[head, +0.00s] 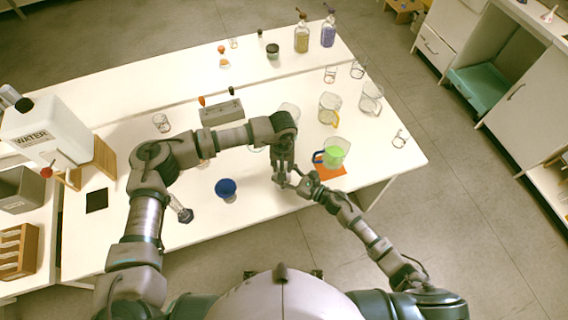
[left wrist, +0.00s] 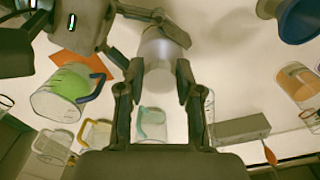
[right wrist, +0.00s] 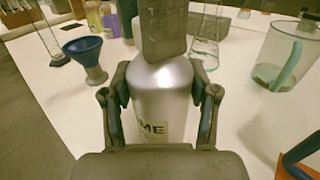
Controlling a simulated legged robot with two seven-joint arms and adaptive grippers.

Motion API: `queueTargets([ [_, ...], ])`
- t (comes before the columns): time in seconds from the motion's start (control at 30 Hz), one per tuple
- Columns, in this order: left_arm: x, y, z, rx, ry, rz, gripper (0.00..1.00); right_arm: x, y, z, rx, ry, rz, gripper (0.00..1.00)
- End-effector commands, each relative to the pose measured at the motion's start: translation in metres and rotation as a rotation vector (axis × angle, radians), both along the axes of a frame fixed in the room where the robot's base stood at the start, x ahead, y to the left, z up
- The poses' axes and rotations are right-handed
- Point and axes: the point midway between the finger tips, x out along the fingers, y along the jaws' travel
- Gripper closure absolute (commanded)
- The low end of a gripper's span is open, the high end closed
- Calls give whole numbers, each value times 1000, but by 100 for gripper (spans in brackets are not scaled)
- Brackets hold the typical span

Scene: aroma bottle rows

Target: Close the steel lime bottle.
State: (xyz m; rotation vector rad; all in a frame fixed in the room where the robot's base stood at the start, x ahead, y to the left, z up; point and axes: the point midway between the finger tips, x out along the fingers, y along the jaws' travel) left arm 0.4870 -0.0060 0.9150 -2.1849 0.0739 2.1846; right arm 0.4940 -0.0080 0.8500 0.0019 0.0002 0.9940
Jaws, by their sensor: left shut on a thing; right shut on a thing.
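The steel lime bottle (right wrist: 165,90) stands upright between the fingers of my right gripper (right wrist: 160,115). It is silver, and part of a label reading "ME" faces the right wrist camera. My right gripper is shut on its body. My left gripper (left wrist: 157,90) comes down over its top and is shut there; its dark grey body hides the neck in the right wrist view. The silver bottle (left wrist: 158,55) shows between the left fingers in the left wrist view. In the head view both grippers meet near the table's front edge and mostly hide the bottle.
A beaker of green liquid (head: 334,154) stands on an orange mat (head: 331,173) close to the right of the grippers. A blue funnel (head: 226,187) stands to the left. Glass beakers (head: 329,108) stand behind. A grey block (head: 221,112) lies at the back.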

Motion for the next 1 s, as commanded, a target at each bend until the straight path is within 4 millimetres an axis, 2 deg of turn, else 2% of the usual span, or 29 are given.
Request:
queueTargets([
  [0.2,5,7,1,9,-1,-572,77,0,-3,-3,-5,3,-4,100],
  [0.3,7,8,0,10,0,-779,76,0,-3,-3,-6,4,-4,100],
  [0.4,8,9,1,11,0,-912,76,0,-3,-3,-6,4,-4,100],
  [0.53,9,9,1,12,0,-979,76,0,-3,-3,-6,4,-3,100],
  [0.77,9,9,1,13,-1,-980,76,-1,-2,-3,-6,3,-1,100],
  [0.8,9,9,1,13,-1,-980,59,-1,-2,-3,-6,2,-1,100],
  [0.87,9,9,1,12,-2,-980,44,-1,-2,-3,-5,3,-1,100],
  [0.9,9,9,1,12,-1,-980,39,-1,-2,-3,-5,3,-1,100],
  [1.0,8,8,1,10,1,-981,39,-1,-2,-3,-5,3,-1,100],
])
